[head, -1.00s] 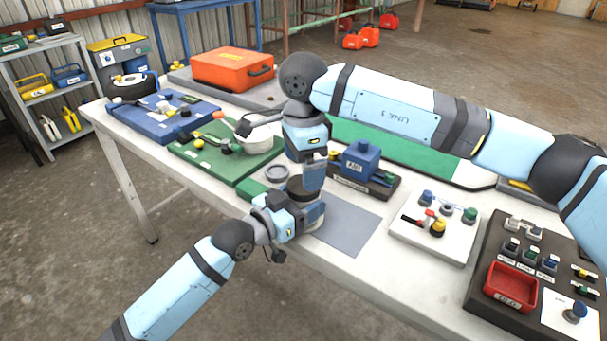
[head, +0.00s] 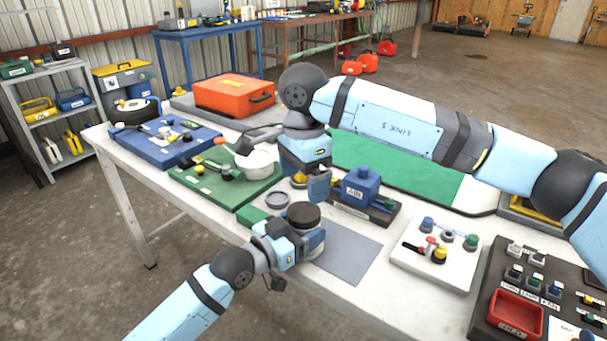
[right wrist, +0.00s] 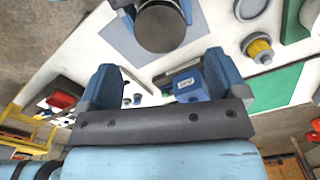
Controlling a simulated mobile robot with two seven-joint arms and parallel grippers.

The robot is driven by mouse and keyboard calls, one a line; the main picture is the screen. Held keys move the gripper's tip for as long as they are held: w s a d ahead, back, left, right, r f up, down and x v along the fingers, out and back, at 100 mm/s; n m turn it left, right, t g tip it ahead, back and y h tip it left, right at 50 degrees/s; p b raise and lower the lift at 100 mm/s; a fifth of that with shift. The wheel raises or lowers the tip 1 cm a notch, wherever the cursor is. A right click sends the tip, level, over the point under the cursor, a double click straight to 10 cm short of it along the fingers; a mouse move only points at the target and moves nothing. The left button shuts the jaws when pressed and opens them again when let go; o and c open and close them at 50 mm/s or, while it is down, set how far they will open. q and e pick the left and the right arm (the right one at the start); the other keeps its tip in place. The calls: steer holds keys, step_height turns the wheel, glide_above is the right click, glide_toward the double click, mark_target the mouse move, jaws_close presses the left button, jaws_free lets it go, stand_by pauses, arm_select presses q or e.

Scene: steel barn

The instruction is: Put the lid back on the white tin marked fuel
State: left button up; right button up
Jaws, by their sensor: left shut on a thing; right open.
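A round tin with a dark flat lid (head: 304,214) on top stands upright near the table's front edge. Only a little pale side of the tin shows under the lid, and no fuel marking can be read. My left gripper (head: 312,241) is shut on the tin from the front. The dark lid also shows at the top of the right wrist view (right wrist: 160,27). It looks level, but I cannot tell whether it sits fully down. My right gripper (head: 308,184) is open and empty, above and behind the lid; its spread fingers show in the right wrist view (right wrist: 163,78).
A grey mat (head: 350,255) lies right of the tin. A shallow round grey dish (head: 277,200) is behind left. A blue labelled box (head: 361,186) and a yellow-topped piece (head: 299,180) stand close behind. A white board (head: 437,262) with small parts is farther right.

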mark_target(304, 212)
step_height(304, 212, down, 7)
steer(key=shift+f, duration=0.15)
stand_by(0.4)
steer(key=c, duration=0.9)
steer(key=shift+m, duration=1.8)
steer(key=o, duration=1)
